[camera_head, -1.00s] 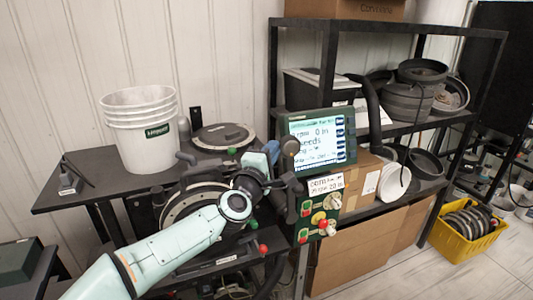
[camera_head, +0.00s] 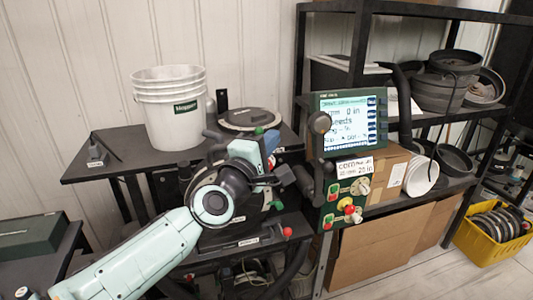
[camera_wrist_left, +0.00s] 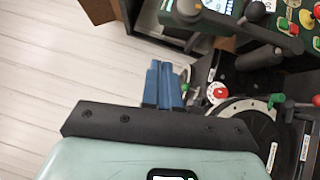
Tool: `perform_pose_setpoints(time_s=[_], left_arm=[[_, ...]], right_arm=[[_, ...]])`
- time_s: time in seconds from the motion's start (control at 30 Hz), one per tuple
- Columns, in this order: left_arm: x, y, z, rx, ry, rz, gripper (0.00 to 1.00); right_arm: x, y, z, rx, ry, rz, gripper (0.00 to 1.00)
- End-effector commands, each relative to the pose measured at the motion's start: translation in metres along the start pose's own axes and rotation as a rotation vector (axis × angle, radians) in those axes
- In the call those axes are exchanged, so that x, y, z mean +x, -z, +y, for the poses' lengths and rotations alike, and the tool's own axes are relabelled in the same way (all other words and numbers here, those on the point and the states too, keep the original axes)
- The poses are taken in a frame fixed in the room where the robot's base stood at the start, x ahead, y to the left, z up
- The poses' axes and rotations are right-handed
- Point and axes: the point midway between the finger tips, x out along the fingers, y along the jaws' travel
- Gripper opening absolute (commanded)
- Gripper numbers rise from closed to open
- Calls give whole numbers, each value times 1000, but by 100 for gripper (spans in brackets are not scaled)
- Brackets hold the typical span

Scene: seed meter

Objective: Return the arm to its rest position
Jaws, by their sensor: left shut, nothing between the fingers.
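My left arm reaches in from the bottom left in the head view, pale green with black joints. Its gripper (camera_head: 271,141) has blue fingers and is in front of the seed meter, left of the control panel. In the left wrist view the two blue fingers (camera_wrist_left: 165,86) lie side by side, shut and empty. The seed meter's round black disc housing (camera_wrist_left: 238,128) is just right of the fingers in that view. In the head view my wrist hides much of the meter. My right gripper is not in view.
A monitor (camera_head: 349,122) stands above a panel with knobs (camera_head: 344,206), close to the right of my gripper. A white bucket (camera_head: 169,110) and a round black lid (camera_head: 249,119) are on the black table. Shelves (camera_head: 449,118) and a yellow crate (camera_head: 487,246) stand at the right.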

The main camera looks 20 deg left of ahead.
Motion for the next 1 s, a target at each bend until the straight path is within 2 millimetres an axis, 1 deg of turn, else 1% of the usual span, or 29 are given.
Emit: perform_pose_setpoints(time_s=[0.1, 0.2, 0.47, 0.57, 0.67, 0.77, 0.8, 0.87, 0.9, 0.97, 1.0], left_arm=[[-8, 0, 1, -1, -1, 0, 0], [-10, 0, 2, -2, -1, 0, 0], [-10, 0, 2, -2, 0, 0, 0], [-8, 2, -6, 5, 14, 3, 0], [1, 13, -37, 30, 69, 13, 0], [12, 29, -96, 81, 169, 23, 0], [15, 36, -125, 106, 218, 25, 0], [16, 46, -170, 148, 295, 23, 0], [15, 52, -201, 177, 348, 18, 0], [11, 60, -247, 217, 427, 6, 0], [6, 64, -277, 244, 479, -5, 0]], right_arm=[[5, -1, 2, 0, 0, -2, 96], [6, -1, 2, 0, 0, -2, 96], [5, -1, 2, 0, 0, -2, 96], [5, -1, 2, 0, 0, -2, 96], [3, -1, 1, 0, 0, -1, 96], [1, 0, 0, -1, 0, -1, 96], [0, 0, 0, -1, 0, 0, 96], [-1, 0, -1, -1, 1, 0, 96], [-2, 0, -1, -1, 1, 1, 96], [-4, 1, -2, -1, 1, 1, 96], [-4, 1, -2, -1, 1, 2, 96]])
